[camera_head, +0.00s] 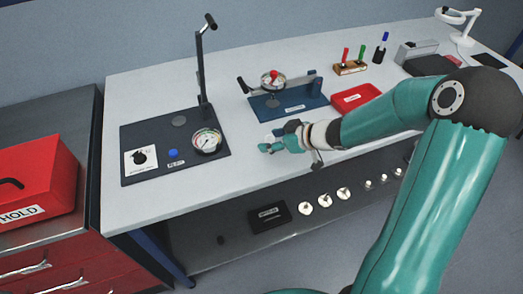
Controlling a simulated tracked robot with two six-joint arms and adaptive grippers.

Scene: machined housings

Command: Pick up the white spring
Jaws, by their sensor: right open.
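My right arm comes in from the right and reaches over the white bench. Its gripper (264,147) is low over the bench top, near the front edge, between the dark gauge stand and the blue fixture. The gripper is open, and it is too small in view to see anything between its fingers. I cannot make out the white spring for sure; a faint pale patch lies just behind the fingers, partly hidden by the gripper. My left gripper is not in view.
A dark gauge stand (190,160) with a tall post is left of the gripper. A blue fixture (293,107) with a dial and a red tray (355,98) are behind it. A shelf (240,240) with several round parts is below. A red box (35,180) is far left.

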